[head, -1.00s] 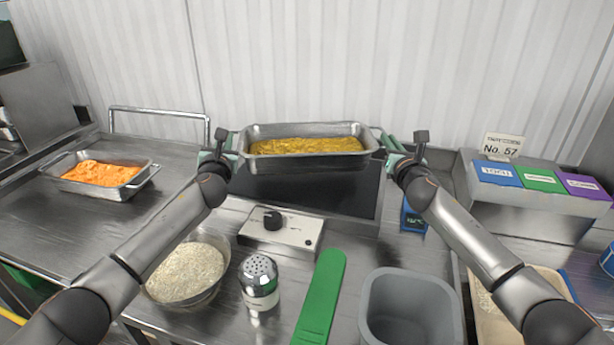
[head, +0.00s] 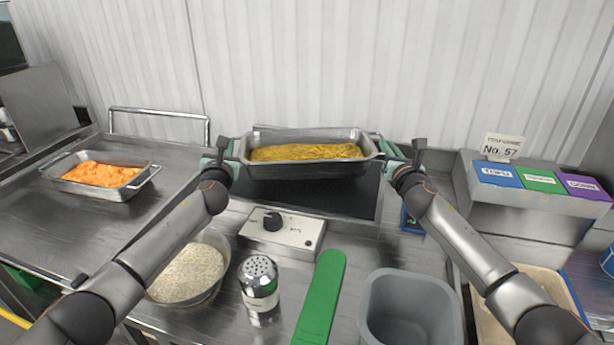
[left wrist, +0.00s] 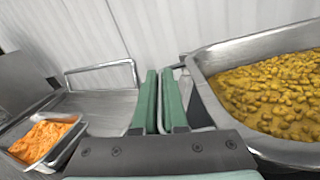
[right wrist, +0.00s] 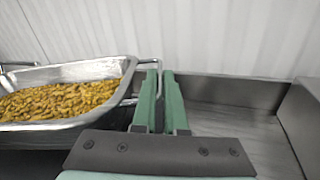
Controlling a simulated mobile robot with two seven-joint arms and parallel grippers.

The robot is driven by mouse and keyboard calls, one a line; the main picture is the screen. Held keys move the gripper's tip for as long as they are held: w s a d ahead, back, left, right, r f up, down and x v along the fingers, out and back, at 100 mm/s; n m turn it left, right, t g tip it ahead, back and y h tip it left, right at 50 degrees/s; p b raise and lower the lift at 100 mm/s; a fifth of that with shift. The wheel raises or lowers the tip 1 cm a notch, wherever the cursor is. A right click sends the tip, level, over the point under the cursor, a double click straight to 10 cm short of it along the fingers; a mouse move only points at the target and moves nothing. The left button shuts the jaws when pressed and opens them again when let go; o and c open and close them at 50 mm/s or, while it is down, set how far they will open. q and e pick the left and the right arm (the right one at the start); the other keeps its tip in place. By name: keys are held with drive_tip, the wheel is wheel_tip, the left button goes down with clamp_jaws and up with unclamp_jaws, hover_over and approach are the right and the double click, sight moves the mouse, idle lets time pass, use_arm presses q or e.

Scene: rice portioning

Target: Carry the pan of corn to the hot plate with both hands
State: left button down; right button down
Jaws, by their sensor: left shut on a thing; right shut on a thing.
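The metal pan of corn (head: 308,170) is held level between my two grippers over the black top of the hot plate (head: 352,202). I cannot tell whether its bottom touches the plate. The yellow corn also shows in the left wrist view (left wrist: 275,95) and the right wrist view (right wrist: 60,100). My left gripper (head: 226,150) is shut on the pan's left handle, with green fingers (left wrist: 160,100) closed around it. My right gripper (head: 392,150) is shut on the right handle, its fingers (right wrist: 160,100) beside the pan's right end.
The hot plate's control box (head: 283,230) with a black knob faces front. A pan of orange food (head: 100,174) stands at the left. In front are a bowl of grains (head: 190,272), a shaker (head: 259,284), a green spatula (head: 322,295) and a grey bin (head: 410,310). Labelled boxes (head: 530,210) stand right.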

use_arm(q)
drive_tip(key=shift+a+f, duration=0.1)
use_arm(e)
drive_tip(key=shift+f, duration=0.1)
idle(0.4)
use_arm(q)
drive_tip(key=c, duration=1.3)
unclamp_jaws()
drive_tip(key=shift+f, duration=0.2)
use_arm(e)
drive_tip(key=c, duration=1.3)
unclamp_jaws()
drive_tip(key=shift+d+f, duration=0.1)
drive_tip(key=shift+f, duration=0.1)
use_arm(q)
drive_tip(key=o, duration=0.3)
use_arm(e)
drive_tip(key=o, duration=0.3)
use_arm(q)
drive_tip(key=shift+o, duration=0.2)
drive_tip(key=shift+s, duration=0.2)
use_arm(e)
drive_tip(key=shift+o, duration=0.2)
